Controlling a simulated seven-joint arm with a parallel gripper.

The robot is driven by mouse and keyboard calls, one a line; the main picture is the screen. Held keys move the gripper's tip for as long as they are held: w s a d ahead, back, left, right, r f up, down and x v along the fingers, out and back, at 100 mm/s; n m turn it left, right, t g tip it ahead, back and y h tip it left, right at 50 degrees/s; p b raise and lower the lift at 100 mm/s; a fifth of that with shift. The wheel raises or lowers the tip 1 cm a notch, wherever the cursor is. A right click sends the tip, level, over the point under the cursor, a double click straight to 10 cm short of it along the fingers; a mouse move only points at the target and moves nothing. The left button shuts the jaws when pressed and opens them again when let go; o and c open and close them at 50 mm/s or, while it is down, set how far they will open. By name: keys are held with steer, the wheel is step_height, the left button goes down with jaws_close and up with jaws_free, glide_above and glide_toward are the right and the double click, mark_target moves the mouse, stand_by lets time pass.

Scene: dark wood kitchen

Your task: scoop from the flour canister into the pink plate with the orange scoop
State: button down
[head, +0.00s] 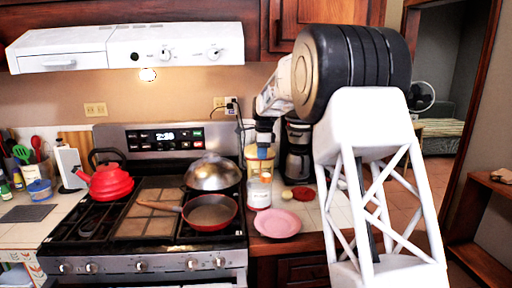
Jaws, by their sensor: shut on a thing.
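The pink plate (277,224) lies on the white tiled counter right of the stove, near the front edge, and looks empty. A pale canister (259,194), which looks like the flour canister, stands just behind and left of the plate. My gripper (264,150) points down above the canister, small in this view, and is shut on the orange scoop (266,176). The scoop is mostly hidden, and I cannot tell whether its bowl is inside the canister or just above it. The canister's contents are not visible.
A dark coffee maker (298,152) stands behind and right of the canister. A red round item (303,193) and a small tan one (287,195) lie behind the plate. The stove on the left holds a red-rimmed pan (210,212), a domed lid (212,172) and a red kettle (108,184).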

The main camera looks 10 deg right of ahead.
steer(key=s+d+f, duration=0.2)
steer(key=s+f, duration=0.1)
steer(key=s, duration=0.2)
steer(key=s+d+f+y, duration=0.1)
steer(key=s+d+f, duration=0.1)
steer(key=s, duration=0.4)
steer(key=shift+s+d+f, duration=0.3)
steer(key=shift+d+f, duration=0.1)
steer(key=shift+f, duration=0.1)
steer(key=shift+d+f+y, duration=0.1)
steer(key=shift+d+y, duration=0.05)
steer(key=shift+y, duration=0.25)
steer(key=d+f+t+y, duration=0.1)
steer(key=d+f+y, duration=0.7)
steer(key=d+y, duration=0.2)
steer(key=shift+s+f+y, duration=0.35)
steer(key=shift+y, duration=0.75)
steer(key=shift+d, duration=0.1)
steer(key=shift+r, duration=0.1)
